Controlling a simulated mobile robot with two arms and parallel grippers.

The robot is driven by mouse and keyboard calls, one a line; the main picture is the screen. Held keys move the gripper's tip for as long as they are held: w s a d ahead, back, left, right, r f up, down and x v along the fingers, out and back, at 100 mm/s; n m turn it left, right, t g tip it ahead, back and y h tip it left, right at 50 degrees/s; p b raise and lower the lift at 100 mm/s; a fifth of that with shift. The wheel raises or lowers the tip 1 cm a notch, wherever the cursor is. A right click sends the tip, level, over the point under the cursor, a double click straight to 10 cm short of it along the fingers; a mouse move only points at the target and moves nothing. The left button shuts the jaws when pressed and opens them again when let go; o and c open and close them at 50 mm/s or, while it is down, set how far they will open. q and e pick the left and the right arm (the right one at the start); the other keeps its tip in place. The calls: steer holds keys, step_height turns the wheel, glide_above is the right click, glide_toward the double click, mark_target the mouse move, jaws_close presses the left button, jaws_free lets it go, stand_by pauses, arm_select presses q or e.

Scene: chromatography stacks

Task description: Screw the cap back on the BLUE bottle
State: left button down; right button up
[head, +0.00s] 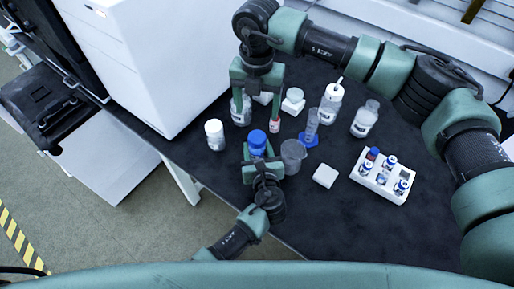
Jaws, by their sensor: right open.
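The blue bottle with its blue cap (257,138) stands upright on the dark bench top; the cap sits at its top, but I cannot tell how tightly. My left gripper (258,158) reaches in from the bottom and is shut around the bottle's body, which it mostly hides. My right gripper (256,112) comes from the upper right, points down, and is open and empty just behind and above the blue cap. Its fingers are spread apart, one near a small vial with a red and white label (274,126).
A white-capped bottle (214,134) stands left, a clear beaker (292,156) right of my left gripper. A cylinder on a blue base (309,132), wash bottle (331,104), clear bottle (365,118), white block (325,176) and vial rack (382,178) lie right. The front right bench is clear.

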mark_target(258, 155)
arm_select(q)
steer(key=c, duration=0.6)
jaws_free()
steer(key=shift+o, duration=0.2)
steer(key=shift+v, duration=3.9)
